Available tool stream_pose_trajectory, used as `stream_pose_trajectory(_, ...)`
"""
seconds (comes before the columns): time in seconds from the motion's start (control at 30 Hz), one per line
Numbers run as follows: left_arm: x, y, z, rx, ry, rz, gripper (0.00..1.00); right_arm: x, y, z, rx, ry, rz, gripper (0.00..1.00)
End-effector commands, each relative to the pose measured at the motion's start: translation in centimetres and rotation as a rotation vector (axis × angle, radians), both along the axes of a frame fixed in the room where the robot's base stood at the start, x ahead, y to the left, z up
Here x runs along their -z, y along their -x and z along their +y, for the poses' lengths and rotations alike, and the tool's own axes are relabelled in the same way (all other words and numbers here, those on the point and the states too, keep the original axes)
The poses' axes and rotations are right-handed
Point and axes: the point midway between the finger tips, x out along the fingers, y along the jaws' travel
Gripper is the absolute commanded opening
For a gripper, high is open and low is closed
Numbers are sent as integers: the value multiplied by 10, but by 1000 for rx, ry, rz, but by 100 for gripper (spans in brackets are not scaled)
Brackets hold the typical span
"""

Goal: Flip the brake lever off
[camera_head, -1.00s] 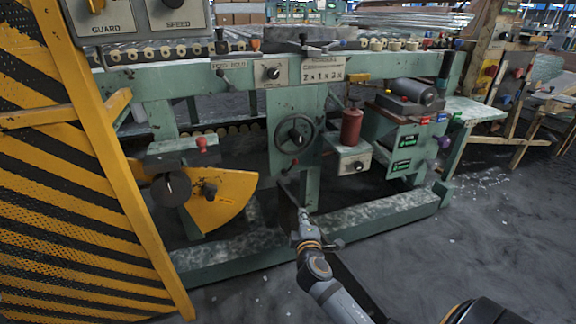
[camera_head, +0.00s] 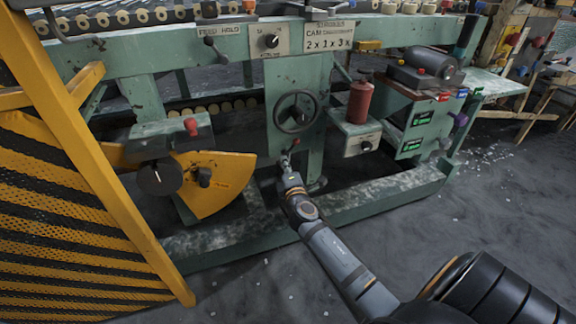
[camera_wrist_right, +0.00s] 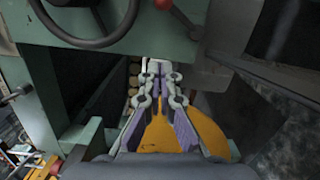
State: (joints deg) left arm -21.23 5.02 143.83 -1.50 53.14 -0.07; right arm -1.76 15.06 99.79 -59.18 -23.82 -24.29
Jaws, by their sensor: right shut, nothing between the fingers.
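A short lever with a red ball knob (camera_head: 296,141) sits on the green machine post, just below the black handwheel (camera_head: 296,112). It looks like the brake lever, but no label on it can be read. The knob also shows at the top of the right wrist view (camera_wrist_right: 163,4), with its rod running down to the right. My right gripper (camera_head: 284,158) is just below the knob and appears apart from it. In the right wrist view its fingers (camera_wrist_right: 155,68) are shut and empty, pointing toward the machine. My left gripper is not in view.
A yellow sector plate (camera_head: 215,185) and a red-knobbed box (camera_head: 175,140) stand left of the post. A red cylinder (camera_head: 360,102) stands to its right. The green base beam (camera_head: 375,195) crosses in front. A striped yellow guard (camera_head: 60,215) fills the left.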

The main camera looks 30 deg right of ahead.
Motion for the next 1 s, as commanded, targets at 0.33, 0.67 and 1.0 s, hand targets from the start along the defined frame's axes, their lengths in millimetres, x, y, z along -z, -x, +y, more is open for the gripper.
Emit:
stream_pose_trajectory(0.33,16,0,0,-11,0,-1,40,-1,-57,-34,1,4,0,0)
stream_pose_trajectory(0.67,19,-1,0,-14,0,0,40,-5,-53,-61,-1,0,0,0)
stream_pose_trajectory(1.0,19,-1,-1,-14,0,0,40,-6,-53,-61,0,-5,-1,0)
